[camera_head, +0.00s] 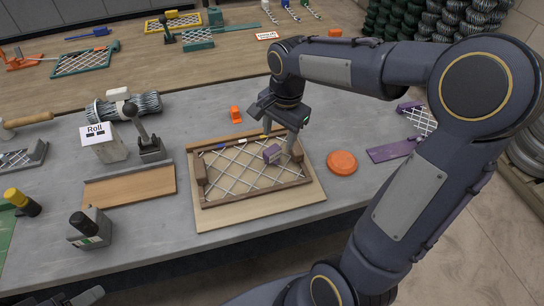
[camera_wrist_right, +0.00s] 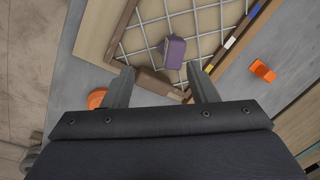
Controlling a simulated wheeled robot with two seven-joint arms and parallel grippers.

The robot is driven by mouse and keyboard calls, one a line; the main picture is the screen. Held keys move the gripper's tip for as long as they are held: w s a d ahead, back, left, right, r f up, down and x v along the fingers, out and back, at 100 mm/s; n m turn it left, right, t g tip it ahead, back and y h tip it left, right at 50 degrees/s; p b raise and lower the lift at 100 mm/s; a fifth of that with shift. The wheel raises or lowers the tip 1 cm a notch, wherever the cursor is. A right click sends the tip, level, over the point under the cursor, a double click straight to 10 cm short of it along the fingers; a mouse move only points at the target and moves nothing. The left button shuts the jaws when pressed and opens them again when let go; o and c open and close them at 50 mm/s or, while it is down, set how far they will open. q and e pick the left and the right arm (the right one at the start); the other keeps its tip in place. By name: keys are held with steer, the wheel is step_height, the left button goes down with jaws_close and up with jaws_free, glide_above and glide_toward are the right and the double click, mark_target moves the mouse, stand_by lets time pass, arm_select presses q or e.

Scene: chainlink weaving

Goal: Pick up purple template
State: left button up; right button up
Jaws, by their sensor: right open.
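A small purple block (camera_head: 272,153) rests on the wire mesh inside a wooden frame (camera_head: 235,203). The block also shows in the right wrist view (camera_wrist_right: 173,52), just beyond my fingertips. My right gripper (camera_head: 281,138) is open over the right part of the frame. In the wrist view its two fingertips (camera_wrist_right: 162,76) are apart with nothing between them; the block lies ahead, slightly right of centre. A flat purple plate (camera_head: 394,150) and a purple-edged mesh piece (camera_head: 420,118) lie at the table's right. A dark part at the lower left edge (camera_head: 86,297) appears to be my left gripper; its jaws cannot be made out.
An orange disc (camera_head: 342,162) lies right of the frame, and a small orange piece (camera_head: 235,115) lies behind it. A lever tool (camera_head: 151,146), a block labelled Roll (camera_head: 105,148) and a wooden board (camera_head: 130,188) stand left.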

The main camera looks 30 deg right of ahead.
mark_target(272, 149)
steer(key=w+f+m, duration=0.1)
steer(key=w+f+m+g, duration=0.1)
steer(key=w, duration=0.1)
steer(key=shift+f+m+h, duration=0.15)
steer(key=shift+m+h, duration=0.25)
steer(key=f, duration=0.2)
steer(key=f+p, duration=0.1)
steer(key=f, duration=0.4)
steer(key=shift+w+f+p, duration=0.25)
steer(key=shift+f+p, duration=0.05)
steer(key=shift+f, duration=0.05)
arm_select(q)
steer(key=shift+v, duration=1.1)
arm_select(e)
steer(key=shift+c, duration=0.2)
steer(key=c, duration=1.1)
arm_select(q)
steer(key=shift+d, duration=0.1)
arm_select(e)
jaws_close()
arm_select(q)
steer(key=shift+w, duration=0.1)
arm_select(e)
steer(key=shift+r, duration=0.2)
